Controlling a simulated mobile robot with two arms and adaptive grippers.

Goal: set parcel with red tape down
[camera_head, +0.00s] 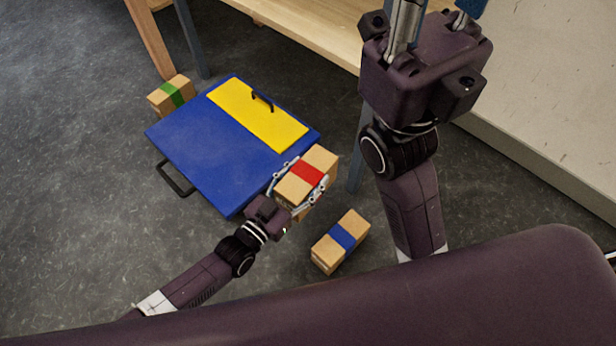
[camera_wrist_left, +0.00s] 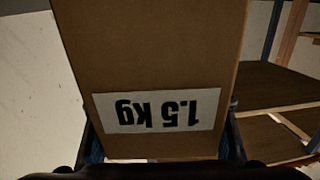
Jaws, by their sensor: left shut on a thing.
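The parcel with red tape (camera_head: 307,174) is a brown box with a red band around it. My left gripper (camera_head: 298,186) is shut on it, with a finger on each side. In the head view the parcel is beside the right corner of the blue box; I cannot tell its height above the floor. In the left wrist view the parcel (camera_wrist_left: 150,60) fills the middle, with a white "1.5 kg" label upside down. My right arm comes in at the upper right of the head view; its fingertips are not clearly visible.
A blue box (camera_head: 215,160) with a yellow panel (camera_head: 258,113) and black handles lies on the grey floor. A parcel with blue tape (camera_head: 341,241) lies below right of my left gripper. A parcel with green tape (camera_head: 171,95) is beyond the box. A wooden table (camera_head: 290,27) stands behind.

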